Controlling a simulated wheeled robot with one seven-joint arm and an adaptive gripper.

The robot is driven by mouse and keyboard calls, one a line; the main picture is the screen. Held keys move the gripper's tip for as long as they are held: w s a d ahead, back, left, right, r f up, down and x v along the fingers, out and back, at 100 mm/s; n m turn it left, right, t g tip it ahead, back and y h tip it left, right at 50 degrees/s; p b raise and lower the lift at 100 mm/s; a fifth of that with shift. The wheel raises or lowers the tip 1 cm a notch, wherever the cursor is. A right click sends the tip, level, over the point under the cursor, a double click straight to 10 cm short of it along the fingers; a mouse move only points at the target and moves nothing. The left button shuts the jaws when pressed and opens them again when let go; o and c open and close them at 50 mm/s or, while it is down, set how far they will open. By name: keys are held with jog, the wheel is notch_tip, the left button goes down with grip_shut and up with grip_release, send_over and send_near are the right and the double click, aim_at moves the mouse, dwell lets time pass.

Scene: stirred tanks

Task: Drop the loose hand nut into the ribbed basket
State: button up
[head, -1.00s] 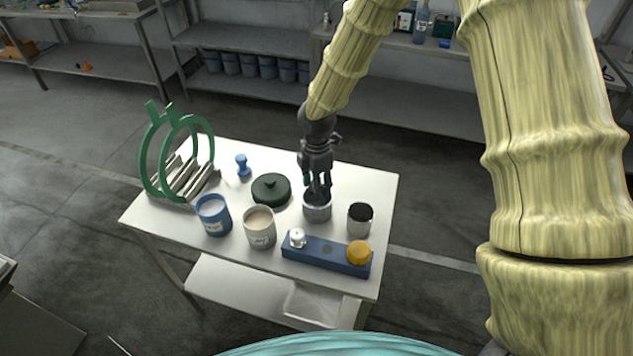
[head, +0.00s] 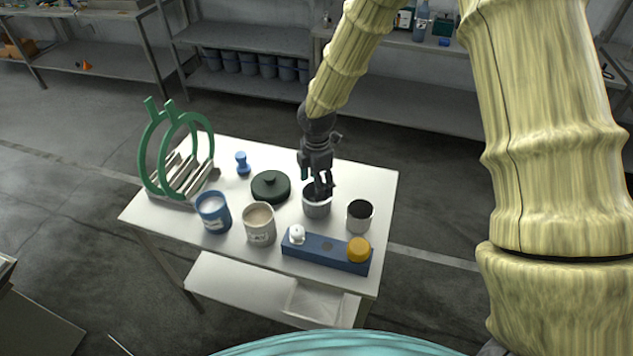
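A blue block (head: 310,256) lies along the near edge of the white table. A white knob (head: 297,235) sits at its left end and an orange ribbed knob (head: 358,250) at its right end, with a dark round spot between them. I cannot tell which piece is the loose hand nut. A grey cup (head: 317,207) stands behind the block and may be the ribbed basket; its ribs are too small to make out. My gripper (head: 321,190) points down at the cup's mouth. Its dark fingers overlap the rim, and I cannot see anything held between them.
Near the cup stand a dark-filled pot (head: 360,216), a dark green lid (head: 270,187), a cream pot (head: 258,224) and a blue pot (head: 213,212). A blue stopper (head: 242,164) and a green ring stand (head: 152,165) are further left. The table's right back corner is clear.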

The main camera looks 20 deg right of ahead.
notch_tip(320, 180, up, 12)
jog(key=shift+f, duration=0.15)
dwell(0.4)
dwell(0.8)
